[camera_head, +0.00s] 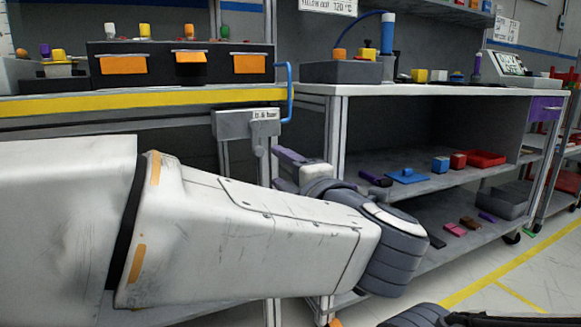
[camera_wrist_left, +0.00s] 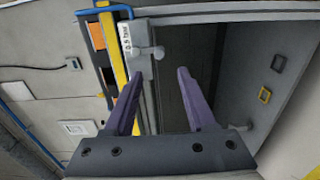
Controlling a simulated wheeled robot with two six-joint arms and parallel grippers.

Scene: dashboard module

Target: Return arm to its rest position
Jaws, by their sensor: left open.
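My left arm (camera_head: 260,230) comes in from the left of the head view and fills much of its lower half. Its white links lead to a dark grey wrist joint. My left gripper (camera_head: 284,153) shows beyond that joint, partly hidden, in front of the gap between two workbenches. In the left wrist view the gripper (camera_wrist_left: 158,78) has two purple fingers spread wide apart with nothing between them. My right gripper does not show.
A grey bracket box (camera_head: 247,122) with a label hangs below the yellow-edged bench (camera_head: 130,101); it shows beyond the fingers in the wrist view (camera_wrist_left: 137,48). A shelved bench (camera_head: 430,90) with small coloured parts stands right. Open floor (camera_head: 530,265) lies lower right.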

